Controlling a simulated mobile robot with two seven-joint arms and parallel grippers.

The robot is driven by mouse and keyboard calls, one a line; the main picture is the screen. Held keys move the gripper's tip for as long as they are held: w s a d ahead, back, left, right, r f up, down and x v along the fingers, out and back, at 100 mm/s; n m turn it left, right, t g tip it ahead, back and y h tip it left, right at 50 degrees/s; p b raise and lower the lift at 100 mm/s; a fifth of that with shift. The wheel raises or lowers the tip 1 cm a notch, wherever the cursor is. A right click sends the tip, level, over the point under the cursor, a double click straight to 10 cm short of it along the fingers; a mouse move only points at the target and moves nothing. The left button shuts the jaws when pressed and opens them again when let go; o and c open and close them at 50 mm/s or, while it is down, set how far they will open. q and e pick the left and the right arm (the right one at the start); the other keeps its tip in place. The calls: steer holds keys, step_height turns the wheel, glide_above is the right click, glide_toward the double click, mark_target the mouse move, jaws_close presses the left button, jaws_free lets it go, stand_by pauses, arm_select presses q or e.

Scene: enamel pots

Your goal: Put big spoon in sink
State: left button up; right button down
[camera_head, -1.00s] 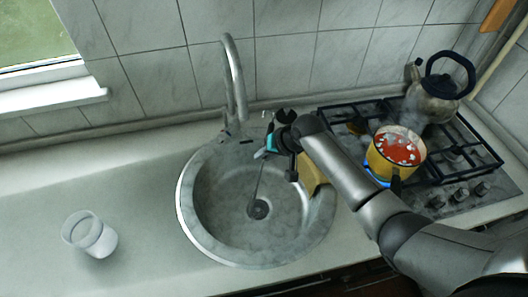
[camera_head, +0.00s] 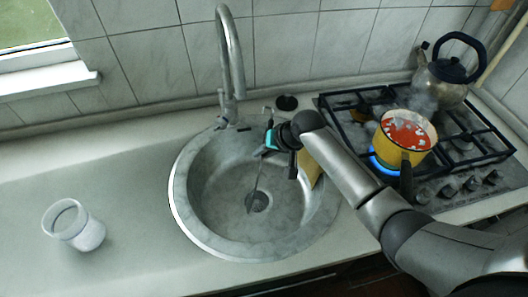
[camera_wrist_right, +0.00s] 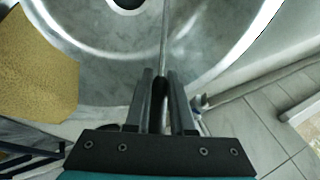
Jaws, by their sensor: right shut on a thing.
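The big spoon (camera_head: 257,183) shows as a thin grey handle slanting down over the sink bowl, its lower end near the drain. The sink (camera_head: 183,217) is round, grey and marbled, with no other item seen on its floor. My right gripper (camera_head: 268,142) is above the sink's back right part, shut on the spoon. In the right wrist view the two dark fingers of the right gripper (camera_wrist_right: 161,76) close on the thin spoon handle (camera_wrist_right: 165,35), which runs up over the sink (camera_wrist_right: 90,85). My left gripper is not in view.
A tall faucet (camera_head: 233,60) rises behind the sink. A yellow sponge-like piece (camera_head: 311,170) sits at the sink's right edge, partly behind my arm. A glass (camera_head: 76,228) stands on the left counter. The stove at right holds a yellow pot (camera_head: 405,140) and a kettle (camera_head: 443,82).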

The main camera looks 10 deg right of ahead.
steer(key=c, duration=0.7)
jaws_free()
steer(key=p+v, duration=0.3)
steer(key=v, duration=1.2)
steer(key=shift+s+r, duration=0.1)
steer(key=shift+d, duration=0.1)
